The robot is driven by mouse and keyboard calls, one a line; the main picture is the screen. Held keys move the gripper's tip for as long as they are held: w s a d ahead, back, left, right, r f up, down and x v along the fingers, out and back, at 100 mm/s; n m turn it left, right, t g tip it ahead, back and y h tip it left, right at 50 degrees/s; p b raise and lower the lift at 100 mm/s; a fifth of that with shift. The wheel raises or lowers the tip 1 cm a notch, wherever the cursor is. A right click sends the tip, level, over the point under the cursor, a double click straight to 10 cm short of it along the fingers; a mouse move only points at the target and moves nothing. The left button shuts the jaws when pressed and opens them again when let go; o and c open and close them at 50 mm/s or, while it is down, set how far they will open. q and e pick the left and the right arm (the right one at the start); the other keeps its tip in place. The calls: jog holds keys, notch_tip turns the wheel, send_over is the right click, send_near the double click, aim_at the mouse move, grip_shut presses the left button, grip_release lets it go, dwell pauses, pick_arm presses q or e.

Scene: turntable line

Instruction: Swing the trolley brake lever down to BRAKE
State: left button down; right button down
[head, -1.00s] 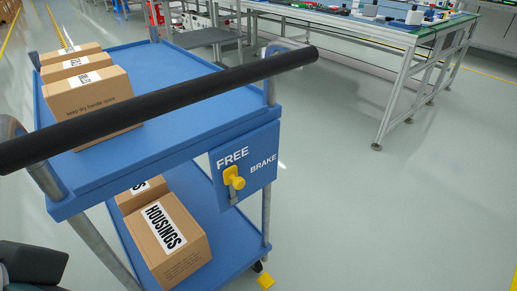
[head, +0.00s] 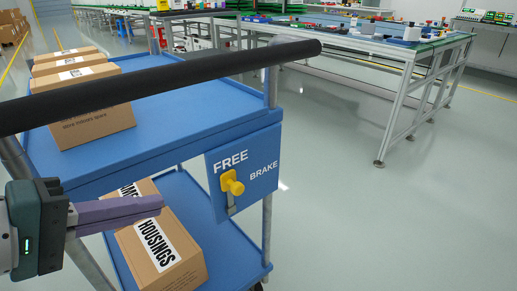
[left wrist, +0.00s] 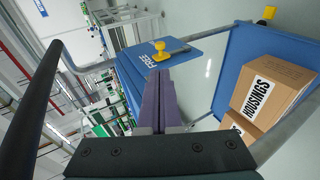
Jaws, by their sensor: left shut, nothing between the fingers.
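The trolley (head: 165,115) is blue with two shelves and a black push bar (head: 170,82). A blue panel (head: 262,190) on its near right corner reads FREE at upper left and BRAKE at right. The yellow brake lever (head: 232,184) sits on this panel below the word FREE; its knob also shows in the left wrist view (left wrist: 160,50). My left gripper (head: 160,203) is shut and empty, to the left of the lever and apart from it, in front of the lower shelf's boxes. It points toward the panel in the left wrist view (left wrist: 156,75). My right gripper is not in view.
Cartons (head: 95,115) stand on the upper shelf, and a HOUSINGS carton (head: 165,255) on the lower one. The push bar crosses above the gripper. A workbench (head: 400,60) stands at the back right. The floor right of the trolley is clear.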

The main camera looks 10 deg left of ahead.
aim_at(233, 188)
pick_arm(q)
jog(key=b+x, duration=0.4)
jog(key=x, duration=0.9)
jog(key=shift+w+d+f+b, duration=0.1)
jog(key=shift+w+f+b, duration=0.15)
jog(key=shift+b, duration=0.15)
jog(key=shift+r, duration=0.1)
jog(key=shift+r, duration=0.1)
